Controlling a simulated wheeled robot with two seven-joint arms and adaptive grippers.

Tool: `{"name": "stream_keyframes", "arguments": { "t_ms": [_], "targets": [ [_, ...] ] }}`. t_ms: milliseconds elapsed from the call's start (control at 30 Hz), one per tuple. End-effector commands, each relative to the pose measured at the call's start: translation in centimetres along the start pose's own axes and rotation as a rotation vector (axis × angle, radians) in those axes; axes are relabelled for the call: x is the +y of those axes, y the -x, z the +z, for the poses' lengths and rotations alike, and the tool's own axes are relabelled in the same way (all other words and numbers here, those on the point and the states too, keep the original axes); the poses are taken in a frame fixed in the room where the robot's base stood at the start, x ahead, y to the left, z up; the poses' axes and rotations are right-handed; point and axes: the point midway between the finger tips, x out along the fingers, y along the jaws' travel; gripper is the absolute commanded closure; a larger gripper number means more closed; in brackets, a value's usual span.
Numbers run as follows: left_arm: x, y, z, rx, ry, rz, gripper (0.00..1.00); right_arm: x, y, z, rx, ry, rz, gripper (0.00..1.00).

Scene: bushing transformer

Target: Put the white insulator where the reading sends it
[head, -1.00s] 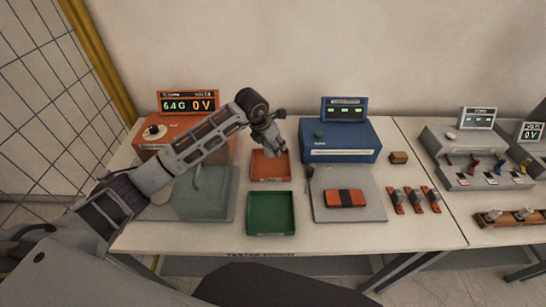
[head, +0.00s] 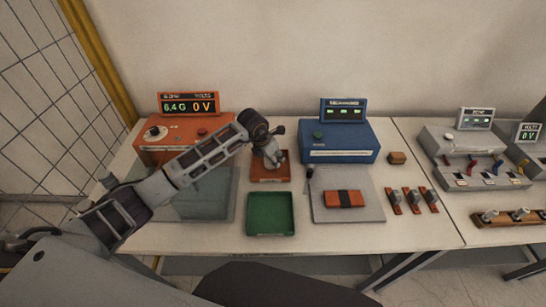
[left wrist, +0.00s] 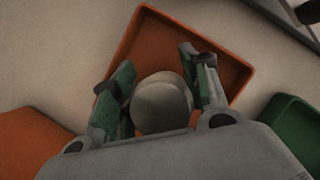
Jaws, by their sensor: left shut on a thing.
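My left gripper (head: 273,164) is low over the orange tray (head: 260,179), with its fingers inside the rim outline. In the left wrist view it is shut on the white insulator (left wrist: 162,103), a pale round-topped piece between the two green-padded fingers. The orange tray shows behind them there too (left wrist: 228,70). Whether the insulator touches the tray floor cannot be told. The orange meter (head: 189,103) reads 6.4 G and 0 V. A green tray (head: 270,230) stands empty in front of the orange one. My right gripper is out of view.
An orange tester box (head: 160,155) stands behind my left arm. A blue box with a display (head: 340,140) stands right of the trays. Several orange levers and grey switch units lie further right.

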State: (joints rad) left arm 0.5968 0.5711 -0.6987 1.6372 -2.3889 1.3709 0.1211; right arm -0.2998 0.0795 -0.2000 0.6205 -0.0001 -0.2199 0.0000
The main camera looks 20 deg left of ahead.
Motion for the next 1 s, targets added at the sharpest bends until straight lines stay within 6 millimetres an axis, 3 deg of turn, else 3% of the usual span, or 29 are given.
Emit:
{"name": "stream_keyframes", "arguments": {
  "t_ms": [500, 533, 667, 1000],
  "targets": [
    [-0.03, -0.68, -0.25, -0.002, -0.001, 0.000, 0.90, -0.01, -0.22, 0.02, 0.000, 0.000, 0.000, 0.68],
    [-0.05, -0.71, -0.30, 0.000, -0.001, 0.000, 0.52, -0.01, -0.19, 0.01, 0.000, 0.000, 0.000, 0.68],
    [-0.04, -0.66, -0.28, 0.000, 0.000, 0.000, 0.36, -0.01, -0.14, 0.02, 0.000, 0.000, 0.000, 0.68],
    [-0.04, -0.63, -0.26, 0.000, 0.000, -0.001, 0.33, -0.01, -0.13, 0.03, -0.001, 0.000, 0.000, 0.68]
  ]
}}
